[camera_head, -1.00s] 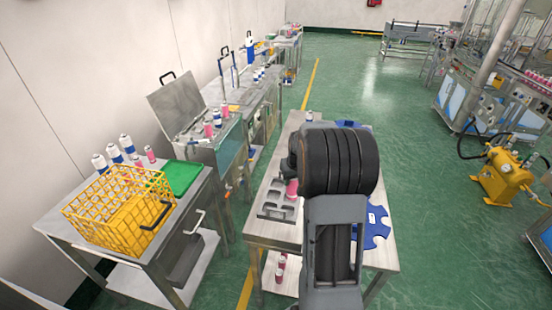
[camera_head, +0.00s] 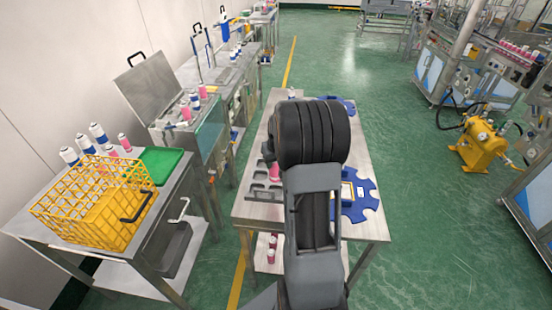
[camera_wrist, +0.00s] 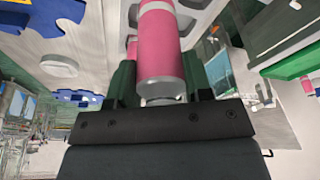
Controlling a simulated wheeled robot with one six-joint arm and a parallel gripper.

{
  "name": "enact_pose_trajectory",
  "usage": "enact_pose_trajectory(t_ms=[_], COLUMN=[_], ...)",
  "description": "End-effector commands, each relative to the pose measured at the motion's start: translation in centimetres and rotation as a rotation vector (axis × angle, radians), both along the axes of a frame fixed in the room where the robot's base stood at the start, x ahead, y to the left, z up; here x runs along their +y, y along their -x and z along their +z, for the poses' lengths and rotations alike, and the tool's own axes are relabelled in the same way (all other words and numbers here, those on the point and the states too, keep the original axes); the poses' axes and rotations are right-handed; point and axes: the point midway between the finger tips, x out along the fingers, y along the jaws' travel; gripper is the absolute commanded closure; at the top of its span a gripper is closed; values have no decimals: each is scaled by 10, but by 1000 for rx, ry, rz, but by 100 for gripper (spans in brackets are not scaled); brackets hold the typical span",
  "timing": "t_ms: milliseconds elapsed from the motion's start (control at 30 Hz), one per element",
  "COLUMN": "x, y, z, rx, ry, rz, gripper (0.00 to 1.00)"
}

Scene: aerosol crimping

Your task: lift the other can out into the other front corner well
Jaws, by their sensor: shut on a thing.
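A pink can (camera_wrist: 160,45) with a grey end is held between the two fingers of my gripper (camera_wrist: 158,85) in the wrist view. A second pink object (camera_wrist: 131,48) shows partly behind it. In the head view a grey tray with wells (camera_head: 262,191) lies on the steel table (camera_head: 308,226), left of my arm. A pink can (camera_head: 275,171) stands out at the tray's right side, close to my arm; I cannot tell whether it is the held one. My arm hides my gripper and part of the tray in the head view.
A blue notched plate (camera_head: 361,208) lies on the table right of my arm. A left table carries a yellow wire basket (camera_head: 92,203), a green lid (camera_head: 160,160) and several cans. Pink cans (camera_head: 271,250) stand on the shelf below.

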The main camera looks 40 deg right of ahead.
Motion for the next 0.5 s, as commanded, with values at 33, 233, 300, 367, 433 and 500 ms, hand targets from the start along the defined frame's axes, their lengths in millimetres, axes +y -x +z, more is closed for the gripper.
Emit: enact_pose_trajectory(t_ms=[33,233,300,367,433,500], x=[0,0,0,0,0,0], y=[0,0,0,0,0,0], z=[-10,-32,-39,-45,-52,-60], rx=[0,0,0,0,0,0], ry=[0,0,0,0,0,0], rz=[0,1,1,1,1,1], gripper=[89,89,89,89,89,89])
